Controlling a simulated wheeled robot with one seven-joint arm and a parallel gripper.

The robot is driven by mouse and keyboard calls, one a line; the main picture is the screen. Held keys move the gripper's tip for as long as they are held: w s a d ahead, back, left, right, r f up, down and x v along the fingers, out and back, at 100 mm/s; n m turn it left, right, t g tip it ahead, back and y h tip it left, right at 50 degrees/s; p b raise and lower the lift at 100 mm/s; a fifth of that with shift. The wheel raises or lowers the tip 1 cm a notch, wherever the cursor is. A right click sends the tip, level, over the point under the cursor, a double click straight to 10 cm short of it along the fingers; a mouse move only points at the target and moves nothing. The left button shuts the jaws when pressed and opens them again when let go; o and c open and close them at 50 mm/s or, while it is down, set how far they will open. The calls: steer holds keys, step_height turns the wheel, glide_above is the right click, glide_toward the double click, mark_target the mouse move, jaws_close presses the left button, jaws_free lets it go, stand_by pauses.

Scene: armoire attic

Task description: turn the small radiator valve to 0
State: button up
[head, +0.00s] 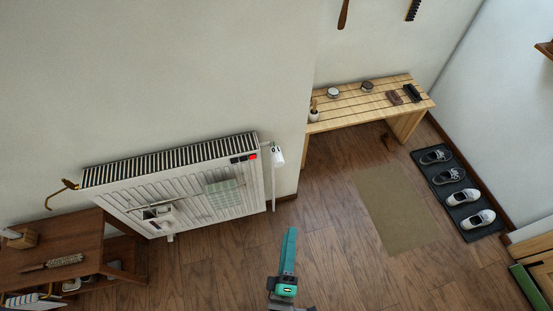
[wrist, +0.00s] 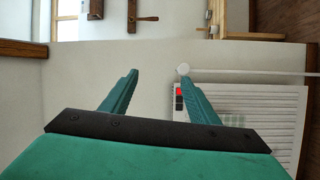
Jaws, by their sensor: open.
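The small radiator valve (head: 278,156) is a white knob with dark marks at the upper right end of the white radiator (head: 135,198). The marks are too small to read. In the wrist view the white valve (wrist: 183,68) shows just beyond the tip of the right finger. My gripper (head: 291,230) is teal and stands below and right of the valve in the head view, apart from it. In the wrist view my gripper (wrist: 159,74) has its two fingers spread wide with nothing between them. The radiator (wrist: 260,108) is at the right there.
A red tag (head: 253,157) sits beside the valve on the radiator. A wooden table (head: 75,240) stands at the left and a slatted bench (head: 365,103) at the back. A mat (head: 398,205) and a shoe tray (head: 440,165) lie right. The floor around my gripper is clear.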

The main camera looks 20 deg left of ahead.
steer(key=w+a+f+n+y, duration=0.2)
steer(key=w+n, duration=0.4)
steer(key=n, duration=0.1)
steer(key=w+a+f+n+y, duration=0.2)
steer(key=w+a+n, duration=0.1)
steer(key=w+n, duration=0.4)
steer(key=n+g+y, duration=0.2)
steer(key=n+g, duration=0.1)
steer(key=n, duration=0.8)
glide_toward(279, 164)
steer(key=x, duration=1.2)
steer(key=shift+w+f, duration=0.2)
steer(key=c, duration=1)
